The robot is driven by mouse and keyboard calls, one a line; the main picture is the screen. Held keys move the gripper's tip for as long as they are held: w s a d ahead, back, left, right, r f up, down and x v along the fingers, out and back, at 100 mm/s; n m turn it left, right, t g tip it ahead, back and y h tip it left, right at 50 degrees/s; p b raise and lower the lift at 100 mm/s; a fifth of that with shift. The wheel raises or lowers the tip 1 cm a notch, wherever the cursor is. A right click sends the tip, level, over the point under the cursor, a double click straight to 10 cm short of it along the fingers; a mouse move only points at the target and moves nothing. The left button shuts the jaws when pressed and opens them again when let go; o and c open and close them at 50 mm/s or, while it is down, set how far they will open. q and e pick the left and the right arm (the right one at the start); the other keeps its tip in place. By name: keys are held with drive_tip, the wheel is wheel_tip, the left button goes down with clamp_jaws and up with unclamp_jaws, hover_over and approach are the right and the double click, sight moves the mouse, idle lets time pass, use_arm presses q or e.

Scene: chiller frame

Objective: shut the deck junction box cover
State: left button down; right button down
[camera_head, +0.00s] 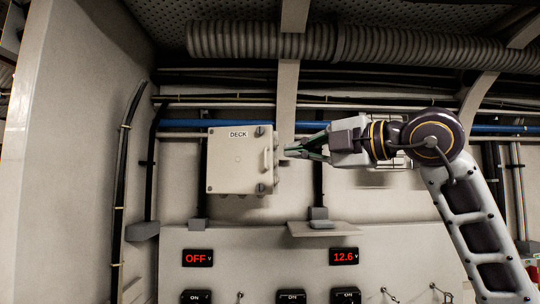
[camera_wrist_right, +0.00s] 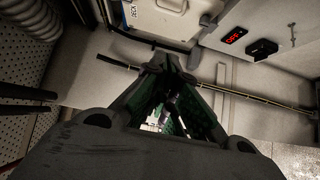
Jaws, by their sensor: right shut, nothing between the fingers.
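The deck junction box (camera_head: 277,172) is a pale box on the wall with a "DECK" label. Its cover (camera_head: 228,165) faces me, with a handle (camera_head: 266,158) near the right edge and dark round latches at the upper and lower right corners. I cannot tell whether the cover is fully flush. My right gripper (camera_head: 288,150) comes from the right, its fingertips just right of the handle. It is shut and empty. In the right wrist view the fingers (camera_wrist_right: 168,62) converge below the cover (camera_wrist_right: 160,20), apart from it in the picture. My left gripper is not in view.
Below is a panel (camera_head: 265,255) with red displays and switches. A small shelf (camera_head: 322,229) juts out below right of the box. A ribbed duct (camera_head: 300,42), pipes and a blue cable run above. A pale wall (camera_head: 75,150) stands at left.

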drive_tip(key=shift+s+d+r, duration=0.1)
drive_tip(key=shift+d+r, duration=0.15)
drive_tip(key=shift+d, duration=0.05)
drive_tip(key=shift+a, duration=0.1)
drive_tip(key=w+a+p, duration=0.5)
drive_tip(key=w+a, duration=0.1)
drive_tip(key=w, duration=0.5)
drive_tip(key=shift+w+a+f+p, duration=0.15)
drive_tip(key=shift+a+p, duration=0.25)
idle(0.4)
idle(0.4)
